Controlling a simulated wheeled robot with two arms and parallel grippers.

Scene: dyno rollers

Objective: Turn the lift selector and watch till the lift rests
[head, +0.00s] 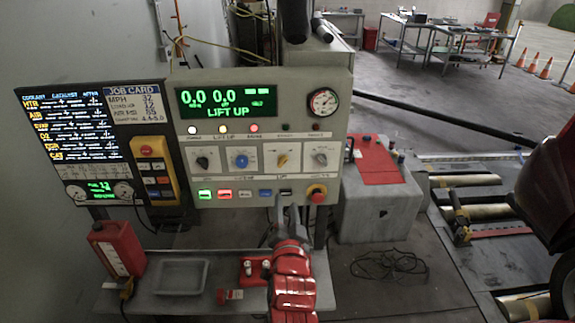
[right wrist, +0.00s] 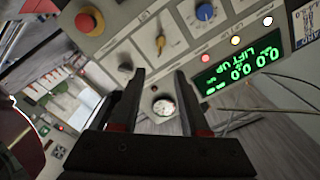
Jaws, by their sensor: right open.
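The control panel (head: 262,134) carries a row of knobs: a black one (head: 202,162), a blue one (head: 240,161), a yellow one (head: 282,159) and a dark one (head: 320,159). The green display (head: 227,102) reads "LIFT UP" with zeros above. My right gripper (head: 282,205) is just below the yellow knob, before the panel's lower edge. In the right wrist view its jaws (right wrist: 158,74) are open and empty; the yellow knob (right wrist: 160,43) lies beyond them. My left gripper is not in view.
A red emergency button (head: 317,193) sits at the panel's lower right. A shelf (head: 205,294) below holds a tray (head: 182,277) and a red box (head: 118,248).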

